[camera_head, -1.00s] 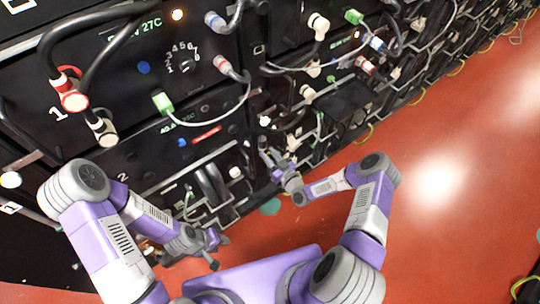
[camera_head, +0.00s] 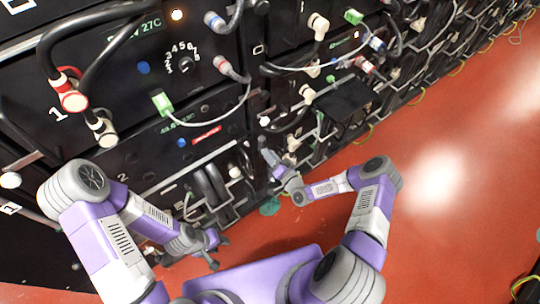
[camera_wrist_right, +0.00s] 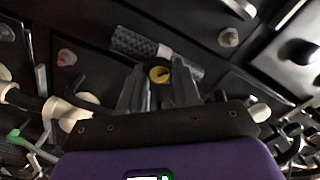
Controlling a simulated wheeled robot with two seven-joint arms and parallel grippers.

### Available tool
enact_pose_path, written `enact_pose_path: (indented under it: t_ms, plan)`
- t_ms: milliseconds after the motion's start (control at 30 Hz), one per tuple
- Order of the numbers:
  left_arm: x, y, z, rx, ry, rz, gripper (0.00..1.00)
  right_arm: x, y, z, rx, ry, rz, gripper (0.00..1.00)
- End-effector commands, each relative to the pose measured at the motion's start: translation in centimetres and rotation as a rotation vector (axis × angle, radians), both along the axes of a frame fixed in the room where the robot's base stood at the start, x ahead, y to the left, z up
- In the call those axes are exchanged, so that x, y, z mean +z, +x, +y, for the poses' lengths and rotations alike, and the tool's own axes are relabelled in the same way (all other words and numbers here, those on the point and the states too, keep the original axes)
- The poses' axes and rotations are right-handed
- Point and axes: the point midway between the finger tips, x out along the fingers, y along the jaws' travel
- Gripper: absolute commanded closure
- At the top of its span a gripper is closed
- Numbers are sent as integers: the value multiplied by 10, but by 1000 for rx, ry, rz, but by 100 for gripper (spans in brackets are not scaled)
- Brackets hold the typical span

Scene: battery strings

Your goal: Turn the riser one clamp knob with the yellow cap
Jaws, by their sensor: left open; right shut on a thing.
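The yellow cap (camera_wrist_right: 160,73) of the clamp knob, with a dark mark on it, shows in the right wrist view between the fingertips of my right gripper (camera_wrist_right: 158,88). That gripper is shut on the knob. The knob's body is mostly hidden by the fingers. In the head view my right gripper (camera_head: 268,152) reaches the dark rack front, and the yellow cap cannot be made out there. My left gripper (camera_head: 217,251) is open and empty, low in front of the rack and away from the knob.
A black ribbed cylinder with a pale band (camera_wrist_right: 138,43) lies just behind the knob. Pale round connectors (camera_wrist_right: 58,108) and cables are close on the left. The battery rack (camera_head: 130,175) carries several cables and plugs. The red floor (camera_head: 440,230) is clear at the right.

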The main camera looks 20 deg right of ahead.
Motion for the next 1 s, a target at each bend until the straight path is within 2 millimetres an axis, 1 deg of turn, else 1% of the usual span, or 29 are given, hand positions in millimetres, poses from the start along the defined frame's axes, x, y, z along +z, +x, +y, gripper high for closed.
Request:
enact_pose_path:
  t_ms: [600, 800, 1000]
  plan:
    - [0, 0, 0, 0, 0, 0, 57, -2, -1, 0, 0, 538, 197, 99]
    - [0, 0, 0, 0, 0, 0, 57, -3, -1, 0, 0, 671, 247, 99]
    - [0, 0, 0, 0, 0, 0, 57, -2, -1, 0, 0, 761, 279, 99]
